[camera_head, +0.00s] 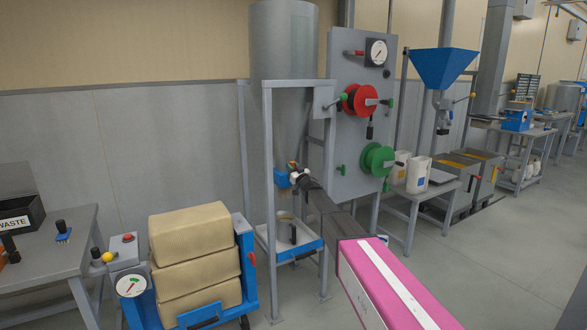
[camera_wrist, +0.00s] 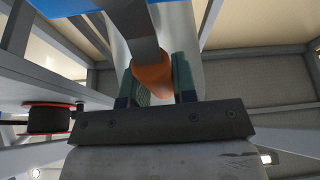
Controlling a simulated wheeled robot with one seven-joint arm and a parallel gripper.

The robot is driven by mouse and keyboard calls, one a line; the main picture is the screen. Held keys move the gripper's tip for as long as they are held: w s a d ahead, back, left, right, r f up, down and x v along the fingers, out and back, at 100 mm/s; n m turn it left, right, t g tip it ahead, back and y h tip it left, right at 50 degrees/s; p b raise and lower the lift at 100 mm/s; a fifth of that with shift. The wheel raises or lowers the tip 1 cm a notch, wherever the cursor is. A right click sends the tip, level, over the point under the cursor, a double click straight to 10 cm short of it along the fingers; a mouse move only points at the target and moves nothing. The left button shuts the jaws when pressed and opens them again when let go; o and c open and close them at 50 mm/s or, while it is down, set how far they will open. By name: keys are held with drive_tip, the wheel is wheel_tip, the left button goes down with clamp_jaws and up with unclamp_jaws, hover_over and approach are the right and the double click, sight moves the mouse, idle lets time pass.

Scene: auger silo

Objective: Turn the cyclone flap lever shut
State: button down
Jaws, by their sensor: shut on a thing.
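The grey cyclone (camera_head: 283,45) stands upright in a grey frame in the head view. Below it sits a small blue flap part (camera_head: 282,179). My gripper (camera_head: 297,172) is right beside this blue part, at the end of my arm, which reaches in from the lower right. In the wrist view, my gripper (camera_wrist: 162,80) is shut on the orange grip of the flap lever (camera_wrist: 153,78). The lever's flat grey bar (camera_wrist: 131,22) runs up from the grip. In the head view the lever is mostly hidden by my gripper.
The frame posts (camera_head: 267,150) stand close around my gripper. A blue-edged tray (camera_head: 290,247) lies below. A grey panel with a red reel (camera_head: 360,99) and a green reel (camera_head: 377,160) stands to the right. Stacked tan sacks (camera_head: 195,258) are at front left.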

drive_tip(key=n, duration=0.1)
drive_tip(key=a+n+g+y, duration=0.1)
drive_tip(key=s+n, duration=0.1)
drive_tip(key=shift+a+f+n, duration=0.2)
drive_tip(key=shift+a+n, duration=0.05)
drive_tip(key=shift+n, duration=0.05)
drive_tip(key=s+a+f+n+g, duration=0.1)
drive_tip(key=a+f+n+g, duration=0.1)
drive_tip(key=n, duration=0.6)
drive_tip(key=s+a+f+n+g, duration=0.2)
drive_tip(key=f+n+g, duration=0.3)
drive_tip(key=n, duration=0.4)
drive_tip(key=shift+s+a+f+y, duration=0.15)
drive_tip(key=shift+a+f+y, duration=0.25)
drive_tip(key=shift+f, duration=0.25)
drive_tip(key=c, duration=0.9)
unclamp_jaws()
drive_tip(key=shift+d, duration=0.1)
